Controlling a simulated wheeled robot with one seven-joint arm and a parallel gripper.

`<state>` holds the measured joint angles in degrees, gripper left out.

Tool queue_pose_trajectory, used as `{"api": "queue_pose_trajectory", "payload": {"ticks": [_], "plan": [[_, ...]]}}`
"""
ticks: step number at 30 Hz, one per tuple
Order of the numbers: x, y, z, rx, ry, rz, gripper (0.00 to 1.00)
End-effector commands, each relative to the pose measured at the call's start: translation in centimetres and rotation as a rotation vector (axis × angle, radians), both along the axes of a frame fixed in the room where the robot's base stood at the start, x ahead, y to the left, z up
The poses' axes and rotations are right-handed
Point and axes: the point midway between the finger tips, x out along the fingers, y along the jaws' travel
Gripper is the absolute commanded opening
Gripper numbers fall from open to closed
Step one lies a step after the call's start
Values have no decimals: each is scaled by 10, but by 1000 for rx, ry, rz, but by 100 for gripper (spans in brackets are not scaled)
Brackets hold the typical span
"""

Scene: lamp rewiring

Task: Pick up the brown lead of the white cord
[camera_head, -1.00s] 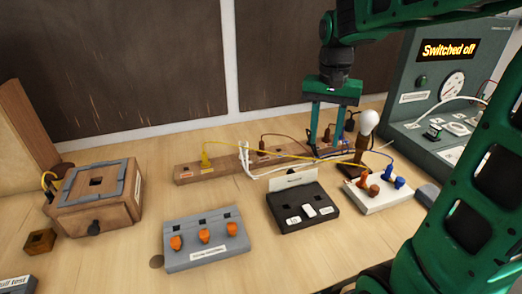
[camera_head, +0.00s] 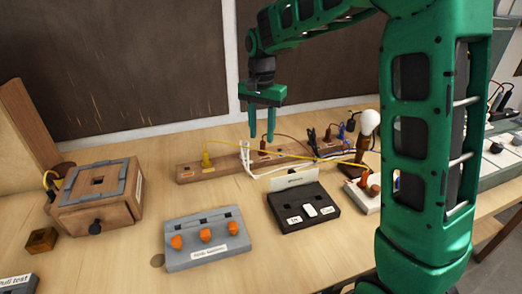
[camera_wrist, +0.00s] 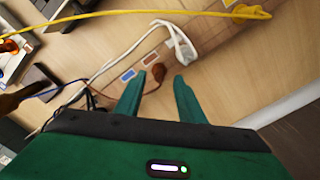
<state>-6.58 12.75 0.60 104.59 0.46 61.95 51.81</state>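A brown lead with a brown end piece (camera_head: 263,144) sits at the wooden strip (camera_head: 222,169). It also shows in the wrist view (camera_wrist: 157,74), near the gap between my fingertips. The white cord (camera_head: 246,160) has a looped end just left of it and runs right behind the black box; it shows in the wrist view (camera_wrist: 183,45). I cannot tell where the brown lead joins the white cord. My gripper (camera_head: 262,138) points down over the strip, by the brown end piece. It also shows in the wrist view (camera_wrist: 159,76), with its fingers apart and nothing visibly held.
A yellow cord (camera_head: 290,158) crosses over the strip. A bulb (camera_head: 369,123) stands to the right, partly near my arm. A black clip (camera_head: 311,136) and blue lead (camera_head: 342,131) are at the strip's right. A black box (camera_head: 283,214) and grey box (camera_head: 205,238) lie in front.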

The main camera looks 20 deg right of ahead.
Motion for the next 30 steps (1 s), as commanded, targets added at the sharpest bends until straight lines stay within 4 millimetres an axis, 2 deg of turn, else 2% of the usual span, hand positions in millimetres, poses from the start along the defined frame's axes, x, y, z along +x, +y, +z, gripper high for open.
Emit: {"api": "queue_pose_trajectory", "payload": {"ticks": [12,21,22,26,30], "plan": [[4,-5,-47,-1,2,0,35],[5,-5,-53,0,0,0,35],[5,-5,-53,0,0,0,33],[5,-5,-52,0,0,0,2],[5,-5,-52,0,0,0,2]]}}
